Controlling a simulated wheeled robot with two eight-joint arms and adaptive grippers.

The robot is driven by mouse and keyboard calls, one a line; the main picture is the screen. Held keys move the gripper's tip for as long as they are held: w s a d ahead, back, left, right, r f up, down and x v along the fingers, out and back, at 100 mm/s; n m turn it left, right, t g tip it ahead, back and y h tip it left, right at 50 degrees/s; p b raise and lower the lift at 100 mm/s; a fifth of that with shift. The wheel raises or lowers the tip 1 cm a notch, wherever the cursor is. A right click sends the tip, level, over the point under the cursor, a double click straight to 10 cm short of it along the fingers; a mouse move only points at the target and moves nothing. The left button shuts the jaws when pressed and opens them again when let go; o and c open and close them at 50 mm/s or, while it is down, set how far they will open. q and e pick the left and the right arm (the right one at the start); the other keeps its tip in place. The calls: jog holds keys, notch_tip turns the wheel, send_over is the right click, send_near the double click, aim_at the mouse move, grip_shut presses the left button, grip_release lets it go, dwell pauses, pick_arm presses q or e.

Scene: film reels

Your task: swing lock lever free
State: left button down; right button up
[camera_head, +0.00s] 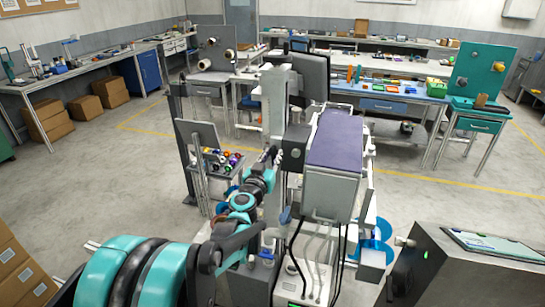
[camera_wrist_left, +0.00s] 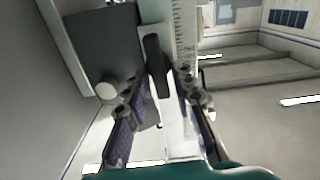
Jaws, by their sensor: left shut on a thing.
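My left arm comes in from the lower left of the head view, and its gripper (camera_head: 271,153) is at the grey column of the machine in the middle. The left wrist view shows the two fingers of my left gripper (camera_wrist_left: 160,82) shut on the lock lever (camera_wrist_left: 155,62), a dark bar with rounded ends. The lever stands nearly upright in that picture, against a pale post with a ruled scale (camera_wrist_left: 185,35). In the head view the gripper and machine hide the lever. My right gripper is in neither view.
A dark box with a round pale knob (camera_wrist_left: 106,90) sits close left of the fingers. A purple-topped housing (camera_head: 336,140) stands right of the column. Open floor (camera_head: 120,180) lies to the left.

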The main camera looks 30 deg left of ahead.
pick_arm(q)
jog(key=n, duration=0.4)
jog(key=shift+a, duration=0.2)
jog(key=shift+s+a+f+n, duration=0.1)
jog(key=shift+f+n, duration=0.1)
jog(key=shift+n, duration=2)
jog(key=shift+a+f+n, duration=0.1)
jog(key=shift+f+n, duration=0.05)
jog(key=shift+n, duration=2.05)
jog(key=shift+s+a+f+n, duration=0.1)
jog(key=shift+f+n, duration=0.1)
jog(key=shift+n, duration=2)
jog(key=c, duration=1.5)
grip_release()
jog(key=shift+c, duration=0.2)
jog(key=v, duration=1.2)
